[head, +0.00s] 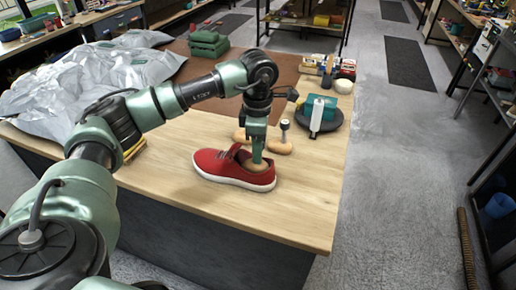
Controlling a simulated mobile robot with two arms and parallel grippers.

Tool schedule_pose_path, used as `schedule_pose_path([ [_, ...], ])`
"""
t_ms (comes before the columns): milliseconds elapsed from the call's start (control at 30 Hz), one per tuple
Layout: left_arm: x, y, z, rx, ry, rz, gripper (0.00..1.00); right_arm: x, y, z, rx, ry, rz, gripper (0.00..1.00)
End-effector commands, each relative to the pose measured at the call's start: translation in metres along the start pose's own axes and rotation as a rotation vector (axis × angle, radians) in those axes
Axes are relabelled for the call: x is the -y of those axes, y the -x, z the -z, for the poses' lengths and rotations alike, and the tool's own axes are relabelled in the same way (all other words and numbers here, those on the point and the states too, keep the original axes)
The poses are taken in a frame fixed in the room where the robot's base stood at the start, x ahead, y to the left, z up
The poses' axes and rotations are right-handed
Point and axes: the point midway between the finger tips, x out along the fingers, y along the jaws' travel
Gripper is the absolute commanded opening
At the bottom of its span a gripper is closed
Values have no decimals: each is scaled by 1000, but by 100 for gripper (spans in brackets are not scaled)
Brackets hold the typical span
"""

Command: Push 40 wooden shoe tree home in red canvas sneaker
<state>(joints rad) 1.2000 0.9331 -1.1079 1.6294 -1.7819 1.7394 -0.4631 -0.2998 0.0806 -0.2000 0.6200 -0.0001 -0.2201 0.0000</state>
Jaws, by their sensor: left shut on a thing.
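The red canvas sneaker (222,167) lies on the wooden table with its toe to the left and its heel to the right. My left gripper (257,154) points down into the sneaker's opening at the heel end. It is shut on the wooden shoe tree (256,166), whose rounded tan heel part shows at the opening. The front of the shoe tree is hidden inside the sneaker. The number on it cannot be read. My right gripper is not in view.
Other wooden pieces (280,147) lie just behind the sneaker, one with an upright knob. A dark round tray (328,124) with a teal block and white roller-like item stands behind right. Crumpled silver sheeting (90,78) covers the left. The table front right is clear.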

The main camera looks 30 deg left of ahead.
Motion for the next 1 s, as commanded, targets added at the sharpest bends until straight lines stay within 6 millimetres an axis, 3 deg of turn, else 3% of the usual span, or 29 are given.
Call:
schedule_pose_path([
  [733,0,-20,0,1,0,0,0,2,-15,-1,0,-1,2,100],
  [767,0,-18,0,1,0,0,36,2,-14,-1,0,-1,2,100],
  [800,0,-18,0,1,0,0,47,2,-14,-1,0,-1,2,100],
  [833,0,-18,0,1,0,0,53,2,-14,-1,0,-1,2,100],
  [1000,0,-18,0,0,0,0,53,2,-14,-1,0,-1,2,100],
])
